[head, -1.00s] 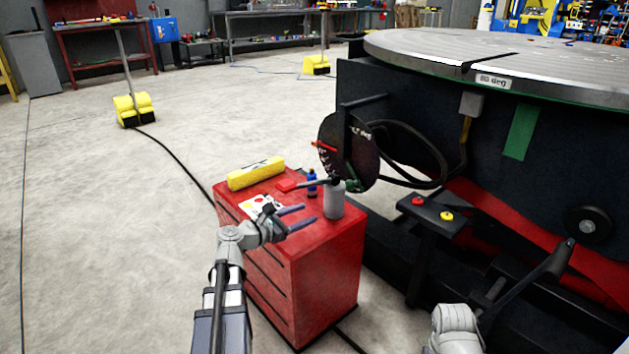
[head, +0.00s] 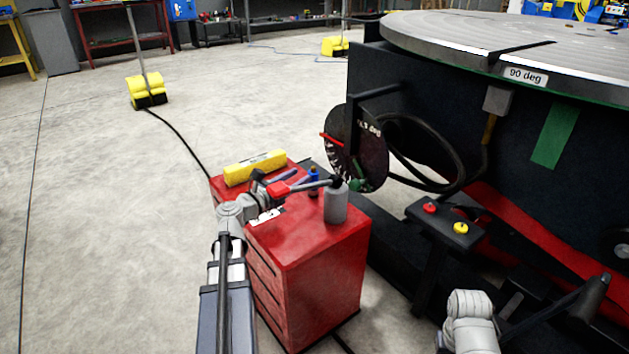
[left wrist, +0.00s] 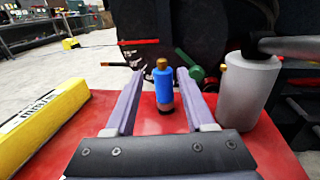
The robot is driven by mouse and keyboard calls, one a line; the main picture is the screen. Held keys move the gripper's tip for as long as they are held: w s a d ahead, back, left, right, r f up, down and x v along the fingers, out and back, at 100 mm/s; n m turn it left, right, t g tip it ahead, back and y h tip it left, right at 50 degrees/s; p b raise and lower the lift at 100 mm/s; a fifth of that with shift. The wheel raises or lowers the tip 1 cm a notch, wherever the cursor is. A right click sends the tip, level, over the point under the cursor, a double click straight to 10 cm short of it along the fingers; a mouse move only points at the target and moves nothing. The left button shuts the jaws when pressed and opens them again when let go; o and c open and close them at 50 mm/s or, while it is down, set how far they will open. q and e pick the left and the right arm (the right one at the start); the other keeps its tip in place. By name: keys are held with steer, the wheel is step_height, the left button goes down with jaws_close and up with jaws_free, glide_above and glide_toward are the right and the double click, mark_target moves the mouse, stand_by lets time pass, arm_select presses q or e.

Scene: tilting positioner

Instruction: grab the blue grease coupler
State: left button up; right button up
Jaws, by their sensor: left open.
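The blue grease coupler (head: 313,182) stands upright on top of the red cabinet (head: 320,245). It is a small blue cylinder with a brass-coloured tip. In the left wrist view the coupler (left wrist: 164,88) shows between the two fingers, near their tips. My left gripper (head: 290,182) is open, low over the cabinet top, with its fingers pointing at the coupler; it also shows in the left wrist view (left wrist: 158,78). Whether a finger touches the coupler I cannot tell. My right gripper is not in view.
A yellow box (head: 255,167) lies at the back left. A dial disc (head: 357,148) and the positioner (head: 430,95) rise behind.

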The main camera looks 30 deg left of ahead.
mark_target(311, 170)
arm_select(q)
steer(key=shift+w+d, duration=0.25)
steer(key=shift+w, duration=0.85)
steer(key=shift+w+d, duration=0.3)
steer(key=shift+w, duration=0.8)
steer(key=shift+w+d, duration=0.25)
steer(key=shift+w, duration=0.85)
jaws_close()
